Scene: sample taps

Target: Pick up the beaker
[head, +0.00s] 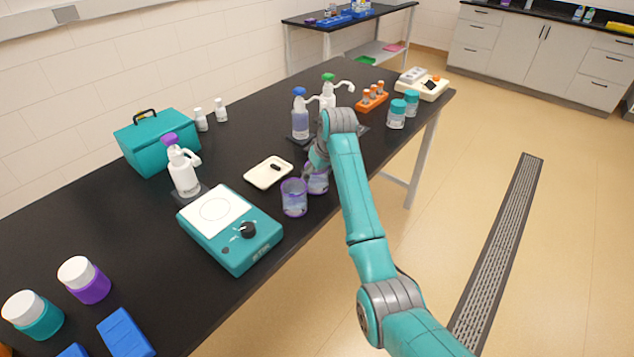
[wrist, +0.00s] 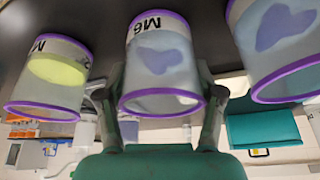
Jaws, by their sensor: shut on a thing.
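My gripper (head: 314,166) is shut on a clear, purple-rimmed beaker (head: 318,181). In the wrist view, which is upside down, the two fingers of my gripper (wrist: 161,92) lie on either side of this beaker (wrist: 160,62). A second purple-rimmed beaker (head: 294,198) stands close by on the black bench; a beaker with a blue patch (wrist: 285,45) is at right in the wrist view. Another beaker, with a yellow-green patch (wrist: 58,70), is at left there and seems hidden by my arm in the head view.
A teal device with a white plate (head: 230,230) stands left of the beakers. A cream tray (head: 268,173) lies just behind them. Pump bottles (head: 300,118) and an orange tube rack (head: 371,102) stand farther back. The bench's front edge is close by.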

